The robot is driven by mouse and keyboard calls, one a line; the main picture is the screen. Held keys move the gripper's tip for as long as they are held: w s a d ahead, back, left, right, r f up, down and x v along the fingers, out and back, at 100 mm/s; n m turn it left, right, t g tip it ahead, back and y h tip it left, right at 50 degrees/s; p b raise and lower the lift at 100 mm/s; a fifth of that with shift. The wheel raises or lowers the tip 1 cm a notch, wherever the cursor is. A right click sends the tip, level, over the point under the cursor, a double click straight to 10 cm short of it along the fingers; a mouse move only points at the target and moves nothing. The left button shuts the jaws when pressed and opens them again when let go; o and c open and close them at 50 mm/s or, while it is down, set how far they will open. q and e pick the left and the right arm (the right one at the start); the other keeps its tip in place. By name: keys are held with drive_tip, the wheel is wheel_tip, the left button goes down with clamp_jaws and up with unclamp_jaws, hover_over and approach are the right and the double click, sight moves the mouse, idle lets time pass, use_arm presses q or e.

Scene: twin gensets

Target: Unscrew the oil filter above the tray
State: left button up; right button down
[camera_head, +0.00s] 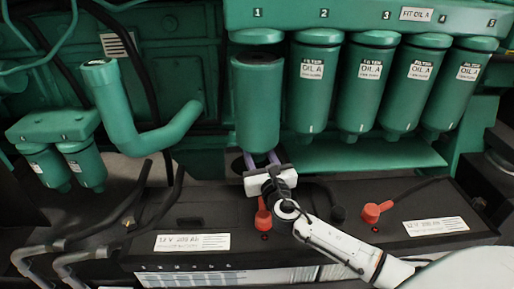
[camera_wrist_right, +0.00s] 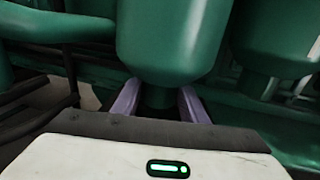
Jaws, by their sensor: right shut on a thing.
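A green oil filter (camera_head: 256,105) hangs under position 1 of the green filter header (camera_head: 340,17). Its top rim is lower than its neighbours' tops, with a gap below the round green head (camera_head: 256,36). No label shows on its front. My right gripper (camera_head: 262,160) comes from below, its lilac fingers shut on the narrow lower end of this filter. In the right wrist view the filter's body (camera_wrist_right: 172,40) stands above my right gripper (camera_wrist_right: 160,102), a finger on each side of the stub. A dark rounded shape beneath is mostly hidden; I cannot tell if it is the tray. My left gripper is out of view.
Several labelled oil filters (camera_head: 368,88) hang close on the right, above a green ledge (camera_head: 370,154). A bent green pipe (camera_head: 140,125) is on the left, with two small filters (camera_head: 85,165) beyond. Batteries with red terminal caps (camera_head: 371,212) and cables lie below.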

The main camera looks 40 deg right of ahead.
drive_tip(key=shift+s+a+r, duration=0.15)
drive_tip(key=shift+s+a, duration=0.35)
drive_tip(key=shift+s, duration=0.35)
drive_tip(key=shift+s+a+r, duration=0.1)
drive_tip(key=shift+s+a, duration=0.4)
drive_tip(key=shift+s, duration=0.3)
drive_tip(key=p, duration=0.3)
approach(257, 156)
drive_tip(key=shift+s+a, duration=0.9)
drive_tip(key=shift+a, duration=0.2)
drive_tip(key=shift+s+a, duration=0.85)
drive_tip(key=shift+a, duration=0.3)
